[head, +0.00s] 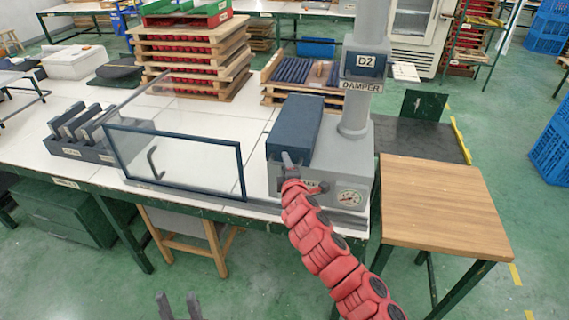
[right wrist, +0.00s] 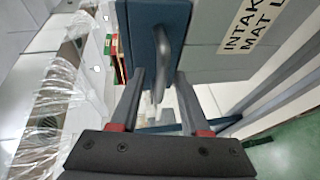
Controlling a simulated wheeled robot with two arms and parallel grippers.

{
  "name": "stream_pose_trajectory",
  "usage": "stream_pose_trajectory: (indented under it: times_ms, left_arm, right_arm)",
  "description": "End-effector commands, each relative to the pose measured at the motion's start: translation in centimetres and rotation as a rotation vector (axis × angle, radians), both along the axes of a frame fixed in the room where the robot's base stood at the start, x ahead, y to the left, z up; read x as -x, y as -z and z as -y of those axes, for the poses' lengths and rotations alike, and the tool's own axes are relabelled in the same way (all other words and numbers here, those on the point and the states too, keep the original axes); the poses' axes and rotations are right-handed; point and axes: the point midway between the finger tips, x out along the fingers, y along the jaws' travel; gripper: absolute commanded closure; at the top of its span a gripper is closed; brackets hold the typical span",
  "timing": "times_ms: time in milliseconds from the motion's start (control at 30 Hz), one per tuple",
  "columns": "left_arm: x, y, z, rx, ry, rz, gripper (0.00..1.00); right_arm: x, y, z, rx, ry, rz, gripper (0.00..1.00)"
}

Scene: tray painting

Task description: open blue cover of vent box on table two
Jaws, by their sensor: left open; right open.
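The blue cover (head: 298,122) lies closed on top of the grey vent box (head: 345,150) on the white table. In the right wrist view the blue cover (right wrist: 143,30) carries a grey handle (right wrist: 160,65). My right gripper (head: 290,170) is at the front end of the cover, its red arm reaching in from the lower right. In the wrist view its open fingers (right wrist: 162,85) stand on either side of the handle, not visibly closed on it. My left gripper (head: 179,304) is open and empty at the bottom edge, well short of the table.
A clear framed panel with a handle (head: 178,160) stands left of the box. A grey duct (head: 362,80) labelled D2 DAMPER rises behind the cover. A gauge (head: 349,197) sits on the box front. A wooden-topped table (head: 440,205) stands to the right.

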Motion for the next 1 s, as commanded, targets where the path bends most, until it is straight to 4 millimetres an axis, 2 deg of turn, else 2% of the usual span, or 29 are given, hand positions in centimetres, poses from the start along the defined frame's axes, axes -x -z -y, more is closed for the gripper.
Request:
stream_pose_trajectory:
  times_ms: [433, 467, 700, 1000]
  left_arm:
    - [0.00, -0.14, 0.00, 0.000, 0.000, 0.000, 0.53]
    - [0.00, -0.13, 0.01, 0.000, 0.000, 0.000, 0.53]
    - [0.00, -0.13, 0.00, 0.000, 0.000, 0.000, 0.53]
    - [0.00, -0.13, 0.00, 0.000, 0.000, 0.000, 0.53]
  right_arm:
    - [-0.62, 0.22, -0.25, 0.000, -0.004, 0.000, 0.54]
    - [-0.62, 0.22, -0.25, 0.000, -0.004, 0.000, 0.56]
    - [-0.61, 0.23, -0.23, 0.000, -0.003, -0.001, 0.99]
    - [-0.61, 0.24, -0.22, 0.000, -0.003, -0.001, 1.00]
